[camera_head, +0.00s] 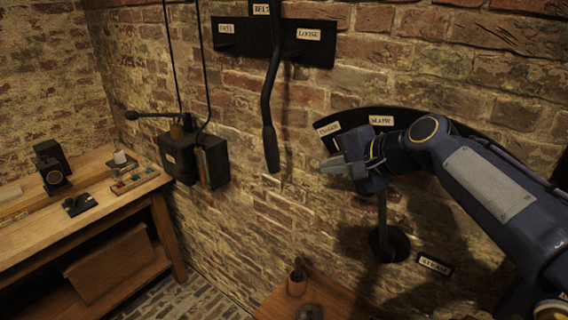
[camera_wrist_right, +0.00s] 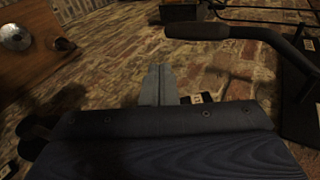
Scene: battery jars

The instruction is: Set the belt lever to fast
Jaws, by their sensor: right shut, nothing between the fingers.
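The belt lever (camera_head: 271,100) is a dark rod hanging from a black wall plate (camera_head: 318,53), its grip (camera_head: 271,150) lowest. The plate has a small label at its left end that seems to read FAST, a BELT label on top and a LOOSE label (camera_head: 308,34) at right. The lever hangs nearly straight down between the two side labels. My right gripper (camera_head: 334,166) is shut and empty, to the right of the grip and apart from it. In the right wrist view, its fingers (camera_wrist_right: 157,86) are together, with the lever grip (camera_wrist_right: 197,31) beyond them. My left gripper is not in view.
A curved black plate (camera_head: 344,120) with labels is on the wall behind my right arm, above a round black mount (camera_head: 389,244). A black box (camera_head: 192,158) with cords is left of the lever. A wooden workbench (camera_head: 90,215) stands at left, a small table (camera_head: 325,296) below.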

